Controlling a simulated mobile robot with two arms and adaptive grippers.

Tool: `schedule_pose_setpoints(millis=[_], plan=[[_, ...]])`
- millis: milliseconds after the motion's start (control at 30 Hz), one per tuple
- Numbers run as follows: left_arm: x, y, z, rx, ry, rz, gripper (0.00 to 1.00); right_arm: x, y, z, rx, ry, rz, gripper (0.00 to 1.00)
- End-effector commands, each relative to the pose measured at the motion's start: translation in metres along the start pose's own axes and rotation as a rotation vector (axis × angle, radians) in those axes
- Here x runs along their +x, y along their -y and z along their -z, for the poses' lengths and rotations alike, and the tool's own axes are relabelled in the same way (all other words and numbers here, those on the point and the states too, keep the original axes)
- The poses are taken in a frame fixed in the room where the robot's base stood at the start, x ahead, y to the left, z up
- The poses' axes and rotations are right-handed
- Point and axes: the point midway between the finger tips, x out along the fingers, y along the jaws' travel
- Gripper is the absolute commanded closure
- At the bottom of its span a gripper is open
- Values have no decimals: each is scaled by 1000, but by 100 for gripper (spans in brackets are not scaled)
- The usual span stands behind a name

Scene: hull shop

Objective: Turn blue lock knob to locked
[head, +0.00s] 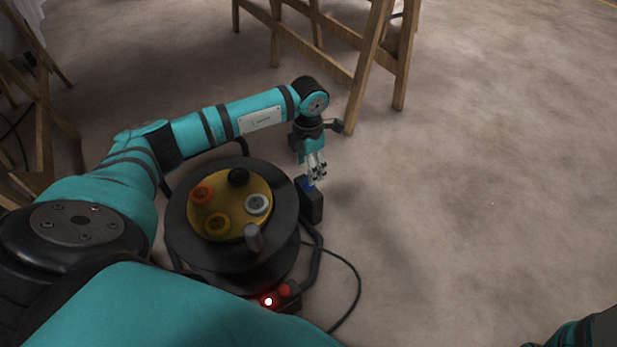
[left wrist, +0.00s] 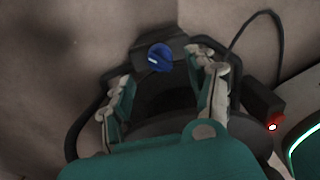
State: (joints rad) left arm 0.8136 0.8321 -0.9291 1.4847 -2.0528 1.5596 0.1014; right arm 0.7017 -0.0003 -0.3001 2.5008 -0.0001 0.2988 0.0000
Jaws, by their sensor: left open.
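The blue lock knob (left wrist: 159,57) is on a black box (head: 312,205) at the right side of the cable reel. In the left wrist view a pale mark on the knob points left. In the head view only a little of the blue knob (head: 308,186) shows below the fingers. My left gripper (head: 316,168) points down just above it. In the left wrist view the left gripper (left wrist: 163,78) is open, with the knob seen between and just past the fingertips. I see no contact. My right gripper is out of view.
The black cable reel (head: 181,229) has a yellow hub (head: 229,202) with several coloured caps and a grey crank handle (head: 253,238). A red lit switch (head: 268,300) is at its front. Wooden trestles (head: 368,65) stand behind. The floor at right is clear.

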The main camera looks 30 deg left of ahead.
Motion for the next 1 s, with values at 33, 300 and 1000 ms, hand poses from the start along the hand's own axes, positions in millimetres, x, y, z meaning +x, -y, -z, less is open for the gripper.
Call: schedule_pose_setpoints(millis=[33, 300, 1000], plan=[[18, 0, 0, 0, -2, 1, 42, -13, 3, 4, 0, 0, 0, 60], [52, 0, 0, 0, 0, 0, 42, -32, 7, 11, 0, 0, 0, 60], [56, 0, 0, 0, 0, 1, 80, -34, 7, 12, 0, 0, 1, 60]])
